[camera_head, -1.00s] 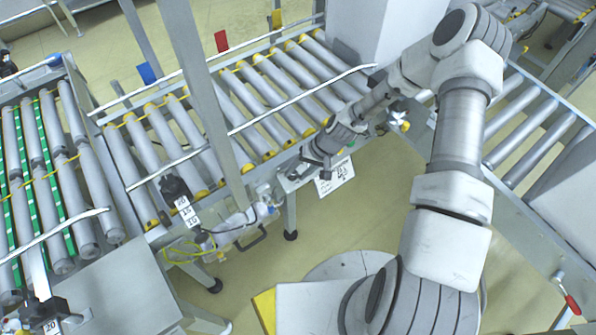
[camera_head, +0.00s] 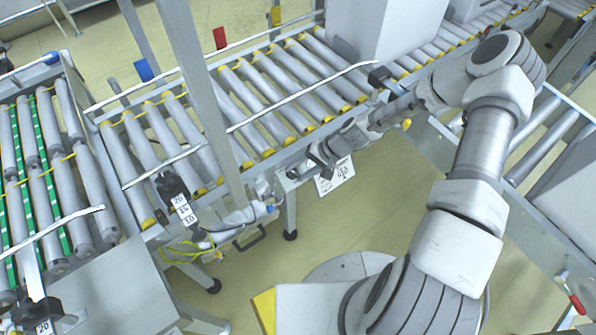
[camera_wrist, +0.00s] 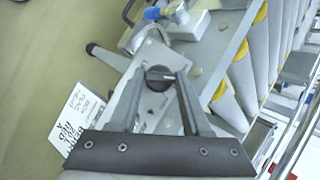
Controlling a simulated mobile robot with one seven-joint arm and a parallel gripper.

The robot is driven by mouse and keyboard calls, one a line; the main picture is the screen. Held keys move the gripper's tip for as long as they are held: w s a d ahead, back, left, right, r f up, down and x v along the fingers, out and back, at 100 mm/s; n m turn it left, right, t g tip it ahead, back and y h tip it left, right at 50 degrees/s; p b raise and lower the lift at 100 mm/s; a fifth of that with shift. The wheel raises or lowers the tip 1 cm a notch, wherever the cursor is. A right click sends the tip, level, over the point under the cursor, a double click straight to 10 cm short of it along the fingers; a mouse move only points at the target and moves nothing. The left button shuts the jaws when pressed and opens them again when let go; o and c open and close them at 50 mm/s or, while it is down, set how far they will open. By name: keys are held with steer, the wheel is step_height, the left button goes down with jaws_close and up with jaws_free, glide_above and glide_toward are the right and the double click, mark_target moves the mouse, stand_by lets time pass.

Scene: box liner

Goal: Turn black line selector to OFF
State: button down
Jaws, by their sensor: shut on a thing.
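The black line selector (camera_wrist: 159,75) is a round black knob on the grey metal side plate of the conveyor, seen in the wrist view. My gripper (camera_wrist: 161,79) is shut on it, with one finger on each side of the knob. The knob's pointer marking is too small to read. In the head view my gripper (camera_head: 305,168) is at the conveyor's front rail, and it hides the knob there.
A white card with handwriting (camera_head: 336,177) hangs just beside my gripper. A blue-handled valve fitting (camera_wrist: 153,13) is near the knob. The roller conveyor (camera_head: 285,85) carries a large pale box (camera_head: 378,25). Open floor (camera_head: 350,225) lies below the rail.

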steer(key=m+y, duration=0.1)
steer(key=m, duration=0.1)
steer(key=m+t+y+b, duration=0.1)
steer(key=m, duration=0.1)
steer(key=shift+s+d+f+m, duration=0.1)
steer(key=shift+d+m, duration=0.05)
steer(key=shift+m, duration=0.15)
steer(key=shift+t, duration=0.3)
steer(key=shift+c, duration=1.8)
jaws_free()
